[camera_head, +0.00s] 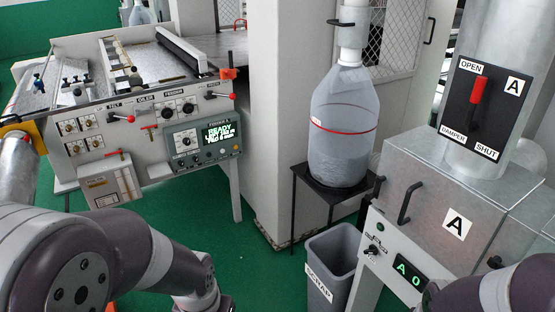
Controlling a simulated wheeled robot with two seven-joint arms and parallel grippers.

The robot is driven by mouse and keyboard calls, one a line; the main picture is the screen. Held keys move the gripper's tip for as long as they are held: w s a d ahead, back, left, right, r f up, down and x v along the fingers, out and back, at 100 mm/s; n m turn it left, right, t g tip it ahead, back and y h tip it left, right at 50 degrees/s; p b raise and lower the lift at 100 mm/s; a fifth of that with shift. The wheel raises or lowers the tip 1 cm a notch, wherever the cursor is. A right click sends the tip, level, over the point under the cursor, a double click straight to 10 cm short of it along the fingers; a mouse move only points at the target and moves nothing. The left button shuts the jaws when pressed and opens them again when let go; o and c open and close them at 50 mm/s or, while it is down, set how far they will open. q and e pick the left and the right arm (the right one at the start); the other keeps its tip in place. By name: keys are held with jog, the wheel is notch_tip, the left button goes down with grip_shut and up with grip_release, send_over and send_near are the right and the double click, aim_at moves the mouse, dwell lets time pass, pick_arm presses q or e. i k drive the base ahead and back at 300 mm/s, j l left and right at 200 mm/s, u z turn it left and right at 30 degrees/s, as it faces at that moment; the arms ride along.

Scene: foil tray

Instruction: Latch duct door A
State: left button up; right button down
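Duct door A (428,198) is the front of a grey metal box at the right, marked with a white "A" label (457,224). It looks closed or nearly so; I cannot tell if it is latched. A black bar handle (405,203) stands on its left part. Small black fittings sit at its left edge (379,187) and lower right (495,262). Above, on the round duct, a damper plate (487,105) carries a red-handled lever (477,92), pointing up towards "OPEN". Both my arms enter at the bottom, but their grippers are out of frame.
Under the door is a control panel with a green "A 0" display (408,272). A grey scrap bin (330,268) stands on the green floor. A machine with a "READY" screen (218,133) fills the left.

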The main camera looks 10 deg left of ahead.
aim_at(369, 197)
jog(key=i+j, duration=0.25)
jog(key=i, duration=0.15)
jog(key=i+j+u, duration=0.15)
jog(key=i, duration=0.3)
jog(key=i+j, duration=0.25)
jog(key=i, duration=0.15)
jog(key=i+j+z, duration=0.25)
jog(key=i+z, duration=0.2)
jog(key=i+j+z, duration=0.3)
jog(key=z, duration=0.15)
jog(key=i+j+z, duration=0.25)
jog(key=j+z, duration=0.2)
jog(key=j, duration=0.15)
